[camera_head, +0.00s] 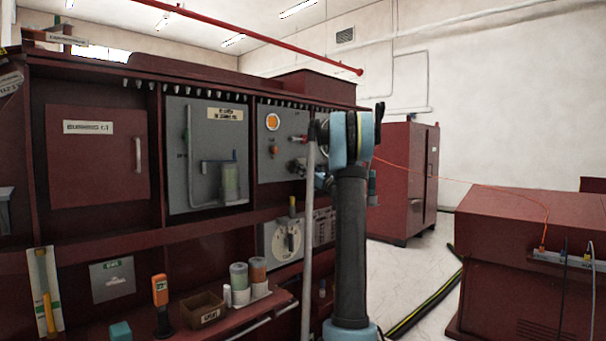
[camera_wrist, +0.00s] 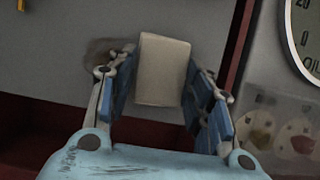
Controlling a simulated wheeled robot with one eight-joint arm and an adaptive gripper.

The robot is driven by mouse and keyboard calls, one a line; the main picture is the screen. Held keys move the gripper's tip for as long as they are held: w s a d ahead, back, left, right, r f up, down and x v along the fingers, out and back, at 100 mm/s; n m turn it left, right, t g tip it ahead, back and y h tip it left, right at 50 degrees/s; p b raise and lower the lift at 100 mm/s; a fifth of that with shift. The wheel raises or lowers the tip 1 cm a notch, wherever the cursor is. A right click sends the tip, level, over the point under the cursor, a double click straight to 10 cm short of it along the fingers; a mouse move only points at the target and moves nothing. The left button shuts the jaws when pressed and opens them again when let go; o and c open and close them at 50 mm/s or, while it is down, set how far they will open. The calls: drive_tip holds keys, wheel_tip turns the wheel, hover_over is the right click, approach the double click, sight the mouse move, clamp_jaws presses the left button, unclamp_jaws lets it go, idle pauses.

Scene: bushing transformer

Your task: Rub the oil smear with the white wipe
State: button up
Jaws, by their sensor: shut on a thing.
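The white wipe (camera_wrist: 162,72) is a pale block between the two blue-padded fingers of my gripper (camera_wrist: 160,98) in the wrist view. My gripper is shut on it. The oil smear (camera_wrist: 97,52) is a dark brownish patch on a grey panel, just left of the wipe and partly hidden by the left finger. I cannot tell whether the wipe touches the panel. In the head view my arm stands in front of the right part of the cabinet and mostly hides my gripper; the wipe and smear cannot be made out there.
A round gauge (camera_wrist: 308,38) is at the upper right of the wrist view, beyond a dark red post (camera_wrist: 240,55). The cabinet shelf holds an open box (camera_head: 203,310), an orange handheld device (camera_head: 160,300) and two jars (camera_head: 248,280).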

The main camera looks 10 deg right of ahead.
drive_tip(key=shift+w+d, duration=0.9)
drive_tip(key=shift+d, duration=0.25)
drive_tip(key=shift+s+a, duration=0.1)
approach(285, 166)
drive_tip(key=shift+x, duration=3.1)
drive_tip(key=s+d, duration=0.4)
drive_tip(key=s, duration=0.1)
drive_tip(key=shift+s+d, duration=0.8)
drive_tip(key=shift+s, duration=0.35)
